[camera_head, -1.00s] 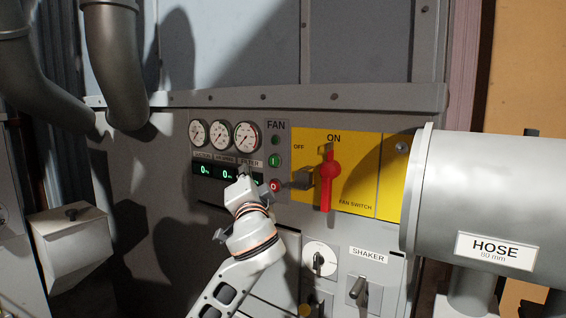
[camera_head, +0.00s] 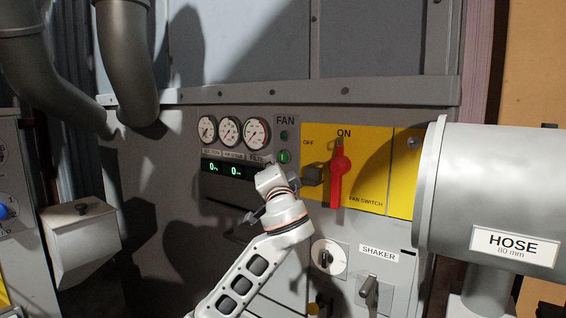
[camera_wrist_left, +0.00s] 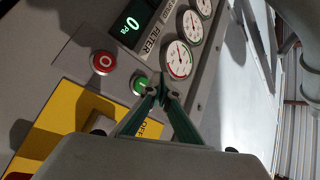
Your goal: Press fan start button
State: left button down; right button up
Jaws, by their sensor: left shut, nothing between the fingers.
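The green fan start button (camera_head: 284,157) sits on the grey FAN strip, below a small dark green lamp (camera_head: 284,135). It also shows in the left wrist view (camera_wrist_left: 139,84). My left gripper (camera_head: 272,177) is shut and empty, just below and left of the button in the head view. In the left wrist view its closed fingertips (camera_wrist_left: 162,93) overlap the button's edge; I cannot tell if they touch it. The red stop button (camera_wrist_left: 103,62) is hidden behind my gripper in the head view. My right gripper is not in view.
The yellow fan switch plate (camera_head: 375,190) with its red handle (camera_head: 339,178) and a grey block (camera_head: 313,174) stands right of the buttons. Round gauges (camera_head: 230,132) and a digital display (camera_head: 225,169) lie left. The large hose pipe (camera_head: 490,180) juts out at right.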

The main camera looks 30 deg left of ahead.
pick_arm(q)
jog(key=shift+w+d, duration=0.1)
jog(key=shift+w, duration=0.95)
jog(key=shift+w+r, duration=0.1)
dwell(0.7)
jog(key=shift+w, duration=0.3)
jog(key=shift+w, duration=0.45)
dwell(0.6)
jog(key=shift+s+d, duration=0.1)
jog(key=shift+s, duration=0.05)
dwell(0.3)
jog(key=shift+s+p, duration=0.45)
jog(key=shift+s, duration=0.3)
